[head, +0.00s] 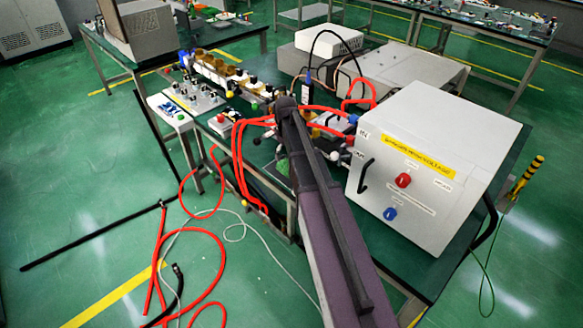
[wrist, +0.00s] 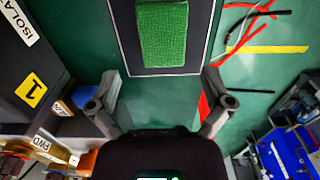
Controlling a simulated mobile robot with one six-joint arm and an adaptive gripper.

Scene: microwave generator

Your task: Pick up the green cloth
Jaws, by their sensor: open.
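The green cloth (wrist: 162,33) is a textured rectangle lying on a black mat (wrist: 131,50) with a thin white border, at the top centre of the wrist view. My gripper (wrist: 160,86) is open and empty, its two fingers spread wide. The cloth lies between the lines of the fingers, beyond their tips and apart from them. In the head view, a small green patch (head: 283,167) beside my arm may be part of the cloth; my arm covers much of that area and the gripper cannot be made out.
A large white cabinet (head: 436,165) with a yellow label stands right of my arm. Red hoses (head: 240,165) hang over the bench's left edge. In the wrist view, a dark block (wrist: 32,85) marked 1 is close left, and blue equipment (wrist: 287,150) is lower right.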

